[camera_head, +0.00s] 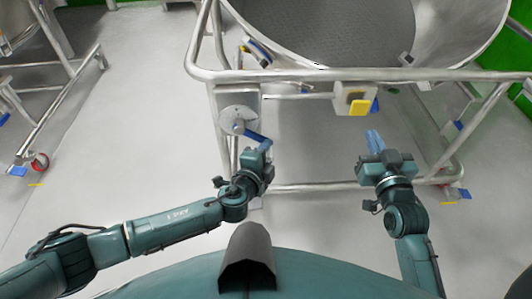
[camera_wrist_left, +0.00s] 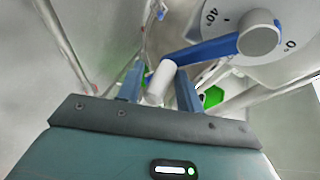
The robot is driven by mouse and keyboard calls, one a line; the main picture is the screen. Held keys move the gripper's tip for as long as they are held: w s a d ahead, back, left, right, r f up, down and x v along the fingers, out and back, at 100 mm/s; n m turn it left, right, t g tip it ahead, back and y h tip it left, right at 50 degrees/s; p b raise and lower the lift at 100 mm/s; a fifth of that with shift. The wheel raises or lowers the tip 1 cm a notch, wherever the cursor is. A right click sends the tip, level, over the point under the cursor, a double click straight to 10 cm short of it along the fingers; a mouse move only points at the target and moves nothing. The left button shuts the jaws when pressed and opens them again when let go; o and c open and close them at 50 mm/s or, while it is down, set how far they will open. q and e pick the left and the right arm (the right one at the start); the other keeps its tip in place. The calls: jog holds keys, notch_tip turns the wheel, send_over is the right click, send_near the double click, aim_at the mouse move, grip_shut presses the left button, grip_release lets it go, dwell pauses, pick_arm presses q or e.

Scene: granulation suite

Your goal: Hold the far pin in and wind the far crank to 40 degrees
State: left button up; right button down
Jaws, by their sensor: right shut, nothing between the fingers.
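A crank with a round grey dial (camera_head: 238,121) and a blue arm (camera_head: 258,138) is on the left post of the frame. In the left wrist view its dial (camera_wrist_left: 275,70) bears marks for 40° and 0°. Its blue arm (camera_wrist_left: 207,50) points left from the hub to a pale handle (camera_wrist_left: 160,82). My left gripper (camera_head: 256,151) is at the handle, its two fingers (camera_wrist_left: 158,88) on either side with gaps showing, so it looks open around it. My right gripper (camera_head: 375,141) is shut and empty, below a grey box with a yellow tab (camera_head: 359,108). I cannot tell which part is the far pin.
A large steel vessel (camera_head: 330,35) stands behind a tubular frame rail (camera_head: 300,76). Another tubular frame with a red caster (camera_head: 39,162) stands at left. Grey floor is clear between.

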pick_arm(q)
jog(key=shift+o, duration=0.6)
jog(key=shift+w+r, duration=0.3)
jog(key=shift+r, duration=0.05)
jog(key=shift+s+f, duration=0.1)
jog(key=shift+f, duration=0.05)
